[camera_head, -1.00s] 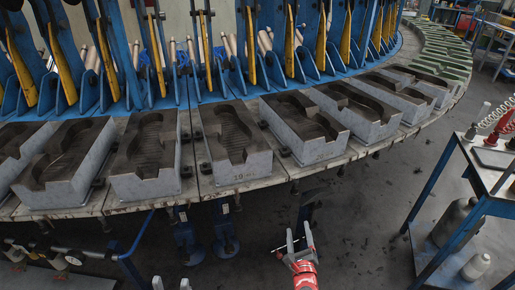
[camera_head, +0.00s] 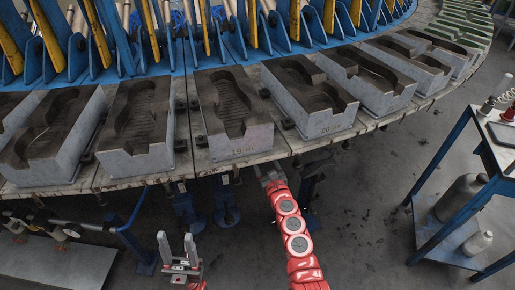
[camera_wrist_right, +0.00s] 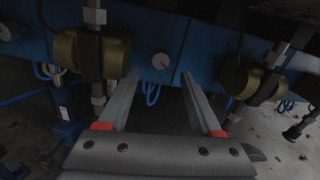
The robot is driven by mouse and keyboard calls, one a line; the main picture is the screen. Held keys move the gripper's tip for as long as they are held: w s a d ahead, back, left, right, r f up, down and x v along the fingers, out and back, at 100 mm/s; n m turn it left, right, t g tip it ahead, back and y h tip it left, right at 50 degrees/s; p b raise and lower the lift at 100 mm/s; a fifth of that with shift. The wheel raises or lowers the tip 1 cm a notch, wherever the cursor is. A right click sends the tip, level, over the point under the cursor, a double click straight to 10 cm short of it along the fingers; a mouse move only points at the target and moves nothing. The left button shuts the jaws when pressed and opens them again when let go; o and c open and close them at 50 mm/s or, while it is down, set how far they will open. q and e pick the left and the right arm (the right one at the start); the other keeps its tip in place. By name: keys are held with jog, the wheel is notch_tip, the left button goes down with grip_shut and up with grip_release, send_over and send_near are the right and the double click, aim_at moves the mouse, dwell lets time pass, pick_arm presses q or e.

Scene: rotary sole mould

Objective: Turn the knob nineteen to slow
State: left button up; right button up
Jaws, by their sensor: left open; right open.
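The grey mould marked 19 (camera_head: 243,139) sits on the carousel rim in the head view. My right gripper (camera_head: 268,174) reaches under the rim just below and right of that mould, and its tips are partly hidden there. In the right wrist view my right gripper (camera_wrist_right: 157,88) is open, its two fingers pointing at a blue panel (camera_wrist_right: 203,49). A small round grey knob (camera_wrist_right: 160,60) with a mark on its face sits on the panel, between the fingertips in the picture. Contact cannot be told; the knob's number is not visible. My left gripper (camera_head: 178,254) is open and empty at the lower left.
Brass-coloured cylindrical fittings (camera_wrist_right: 72,50) flank the knob, close to the fingers. Another round knob (camera_wrist_right: 5,32) is at the far left. In the head view a blue-framed trolley (camera_head: 480,180) stands at right. The dark floor (camera_head: 365,190) between is open.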

jog(key=shift+b+x, duration=1.85)
jog(key=shift+x, duration=1.8)
grip_shut()
